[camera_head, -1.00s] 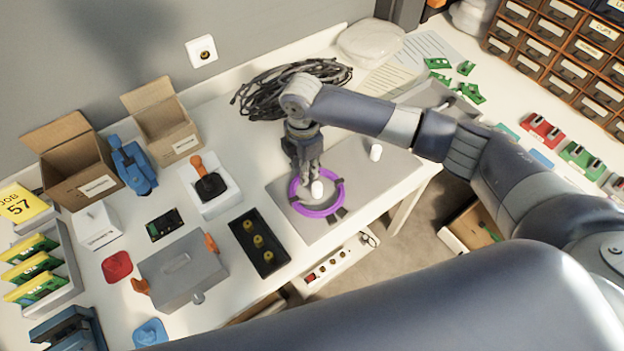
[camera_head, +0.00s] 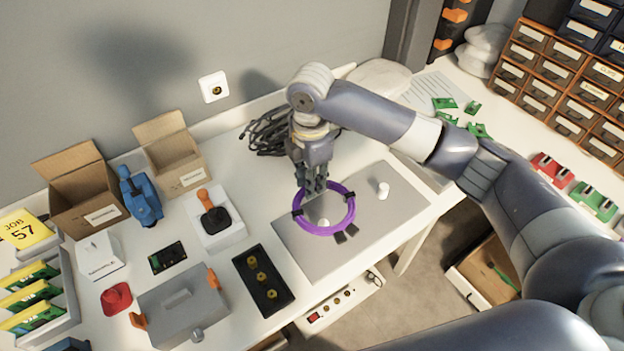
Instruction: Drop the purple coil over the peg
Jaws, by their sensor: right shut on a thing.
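The purple coil (camera_head: 353,211) is a ring with black ties, over the grey board (camera_head: 405,211). My right gripper (camera_head: 311,191) points down and is shut on the coil's far left rim. The coil appears raised above the board. Two short white pegs stand on the board. The top of the left peg (camera_head: 323,223) shows through the lower part of the ring, and its base is hidden behind the near rim. The right peg (camera_head: 383,190) stands clear of the coil. My left gripper is out of view.
A dark tray with yellow parts (camera_head: 263,280) and a grey lidded box (camera_head: 183,305) lie left of the board. A black cable bundle (camera_head: 266,134) lies behind my right gripper. A joystick box (camera_head: 214,218) and open cartons (camera_head: 82,190) stand further left.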

